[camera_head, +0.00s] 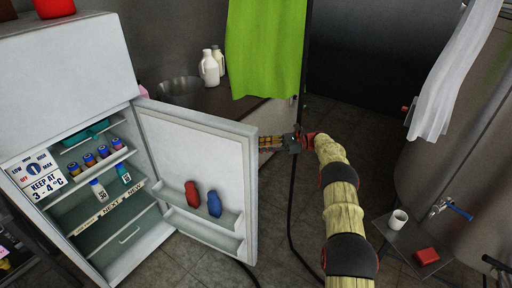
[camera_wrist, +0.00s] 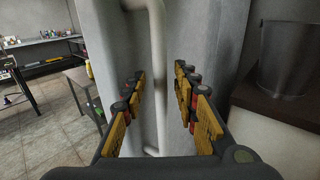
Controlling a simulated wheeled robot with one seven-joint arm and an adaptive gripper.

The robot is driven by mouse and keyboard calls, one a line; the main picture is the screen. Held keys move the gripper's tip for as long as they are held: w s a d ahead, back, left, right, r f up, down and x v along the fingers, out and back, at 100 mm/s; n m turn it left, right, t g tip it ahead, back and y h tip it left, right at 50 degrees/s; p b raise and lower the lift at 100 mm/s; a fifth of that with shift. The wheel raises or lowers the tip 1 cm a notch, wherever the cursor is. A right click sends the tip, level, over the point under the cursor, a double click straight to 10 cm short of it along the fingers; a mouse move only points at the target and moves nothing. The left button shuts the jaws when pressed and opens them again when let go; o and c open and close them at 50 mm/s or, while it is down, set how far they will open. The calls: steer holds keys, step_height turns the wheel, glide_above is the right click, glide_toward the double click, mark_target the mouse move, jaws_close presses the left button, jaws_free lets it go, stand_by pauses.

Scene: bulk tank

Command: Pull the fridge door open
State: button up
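The white fridge (camera_head: 80,70) stands at the left in the head view. Its door (camera_head: 190,160) is swung wide open, with the shelves inside in plain view. My gripper (camera_head: 264,143) is at the outer side of the door, by its free edge; the door hides the fingertips in part. In the wrist view my gripper (camera_wrist: 160,95) is open, its yellow-padded fingers on either side of the white vertical door handle (camera_wrist: 156,60). Gaps show between the handle and both fingers. The handle is hidden in the head view.
Bottles (camera_head: 192,194) stand in the door rack. A counter (camera_head: 215,97) with white jugs (camera_head: 209,68) and a bucket (camera_head: 180,88) lies behind the door; a green cloth (camera_head: 265,45) hangs there. A small table (camera_head: 400,240) with a cup (camera_head: 397,220) is at right.

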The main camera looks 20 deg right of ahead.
steer(key=s+d, duration=0.1)
steer(key=d, duration=0.9)
steer(key=shift+s, duration=0.25)
